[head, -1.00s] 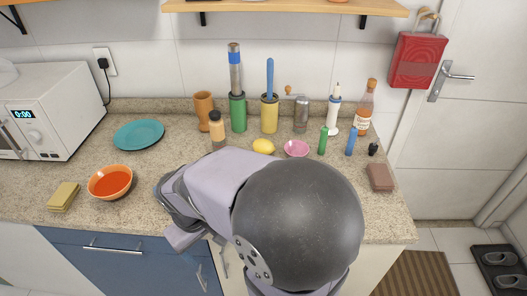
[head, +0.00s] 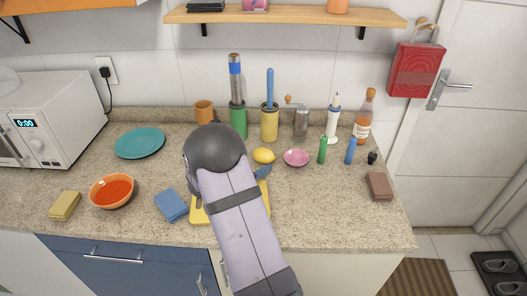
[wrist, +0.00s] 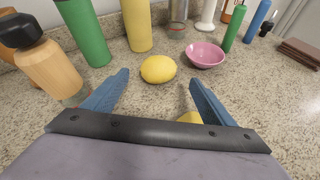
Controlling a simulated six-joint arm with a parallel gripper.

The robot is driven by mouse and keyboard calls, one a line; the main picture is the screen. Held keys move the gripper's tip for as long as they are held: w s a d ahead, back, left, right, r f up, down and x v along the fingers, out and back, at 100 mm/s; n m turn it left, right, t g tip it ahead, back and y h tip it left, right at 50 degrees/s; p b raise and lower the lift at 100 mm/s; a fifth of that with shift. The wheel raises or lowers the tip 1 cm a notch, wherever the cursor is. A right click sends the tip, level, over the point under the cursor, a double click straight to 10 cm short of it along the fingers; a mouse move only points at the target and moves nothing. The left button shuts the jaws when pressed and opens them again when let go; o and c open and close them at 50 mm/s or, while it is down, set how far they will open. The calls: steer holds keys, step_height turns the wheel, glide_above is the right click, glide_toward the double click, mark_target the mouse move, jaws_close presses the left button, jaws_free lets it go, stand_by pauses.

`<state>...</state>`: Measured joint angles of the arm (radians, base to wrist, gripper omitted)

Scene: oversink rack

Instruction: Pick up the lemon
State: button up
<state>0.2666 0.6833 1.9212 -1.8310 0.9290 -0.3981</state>
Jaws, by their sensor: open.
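The yellow lemon (head: 264,155) lies on the speckled counter, left of a pink bowl (head: 297,157) and in front of a yellow holder. In the wrist view the lemon (wrist: 158,69) is just ahead of my gripper (wrist: 158,86), roughly centred between its two blue fingers. The fingers are spread open with nothing between them, and the lemon is beyond their tips. In the head view my arm hides most of the gripper; one blue fingertip shows just below the lemon.
A green holder (wrist: 82,30) and a wooden bottle with a dark top (wrist: 52,70) stand at left in the wrist view. A yellow holder (wrist: 137,22) stands behind the lemon. A yellow board (head: 200,215) and blue cloth (head: 171,206) lie near the front edge.

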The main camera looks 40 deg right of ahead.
mark_target(264, 156)
steer(key=shift+w+d+f+n, duration=0.15)
steer(key=shift+d+f+n, duration=0.45)
steer(key=shift+n, duration=0.5)
steer(key=shift+p+x, duration=0.8)
steer(key=shift+x, duration=0.5)
steer(key=shift+p+x, duration=1)
steer(key=shift+x, duration=1.35)
steer(key=shift+w+r, duration=0.1)
steer(key=c, duration=1.1)
steer(key=shift+r, duration=0.1)
